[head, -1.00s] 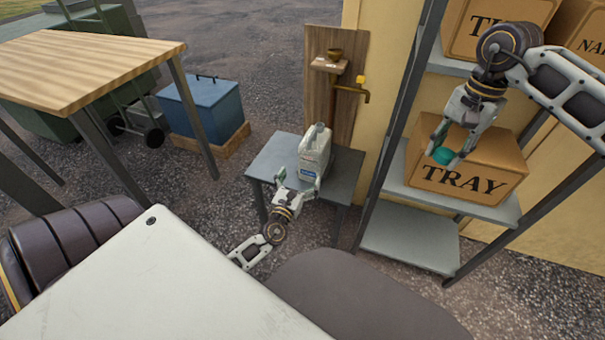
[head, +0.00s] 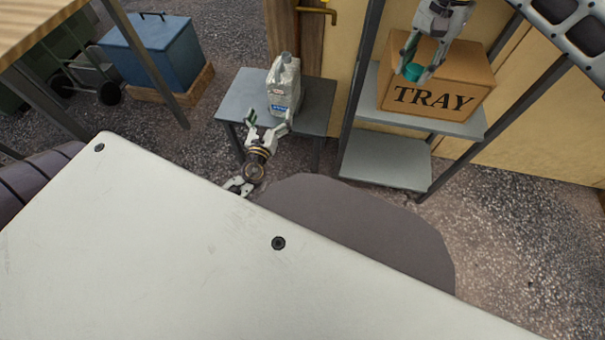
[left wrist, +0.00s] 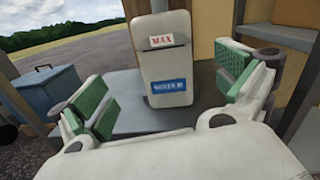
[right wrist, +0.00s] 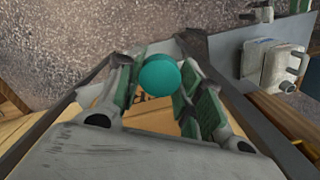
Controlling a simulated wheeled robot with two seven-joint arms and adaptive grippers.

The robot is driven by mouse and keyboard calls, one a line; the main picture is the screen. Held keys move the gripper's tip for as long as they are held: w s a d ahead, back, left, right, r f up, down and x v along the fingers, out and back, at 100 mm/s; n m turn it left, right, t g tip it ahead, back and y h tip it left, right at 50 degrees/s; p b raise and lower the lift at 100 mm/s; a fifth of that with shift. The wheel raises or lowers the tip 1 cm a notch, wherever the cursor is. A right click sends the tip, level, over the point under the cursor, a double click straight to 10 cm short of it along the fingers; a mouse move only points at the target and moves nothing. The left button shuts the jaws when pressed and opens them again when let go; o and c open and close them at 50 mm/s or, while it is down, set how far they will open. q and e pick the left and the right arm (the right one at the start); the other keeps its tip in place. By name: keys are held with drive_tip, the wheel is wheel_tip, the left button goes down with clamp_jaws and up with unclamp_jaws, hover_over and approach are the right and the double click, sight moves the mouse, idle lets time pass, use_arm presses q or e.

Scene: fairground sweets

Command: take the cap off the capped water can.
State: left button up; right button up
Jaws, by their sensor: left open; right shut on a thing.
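The water can (head: 284,88) is a pale grey jug with a blue label, standing upright on a small grey table (head: 238,97). Its neck is bare. In the left wrist view the can (left wrist: 165,65) shows a red MAX label. My left gripper (head: 269,119) is open, its fingers spread in front of the can's lower part, with gaps on both sides. My right gripper (head: 417,70) is shut on a teal round cap (head: 413,73), up in front of the TRAY box and well right of the can. The cap (right wrist: 160,73) shows between the fingertips in the right wrist view.
A metal shelf (head: 385,160) with a cardboard TRAY box (head: 440,85) stands right of the small table. A brass tap (head: 318,11) is on the wooden board behind the can. A blue cooler (head: 165,50) and a wooden table (head: 35,25) are at left.

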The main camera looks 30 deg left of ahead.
use_arm(q)
drive_tip(key=s+d+f+n+g+h, duration=0.1)
drive_tip(key=s+d+f+n+g, duration=0.4)
drive_tip(key=n, duration=0.6)
drive_tip(key=s+d+f+n+g+h, duration=0.1)
drive_tip(key=s+d+f+n+g, duration=0.4)
drive_tip(key=n, duration=0.6)
drive_tip(key=s+d+f+n+g+h, duration=0.1)
drive_tip(key=s+d+n+h, duration=0.5)
drive_tip(key=d, duration=0.6)
drive_tip(key=shift+s+f+n+g, duration=0.35)
drive_tip(key=shift+s+n+g, duration=0.35)
drive_tip(key=shift+s, duration=0.7)
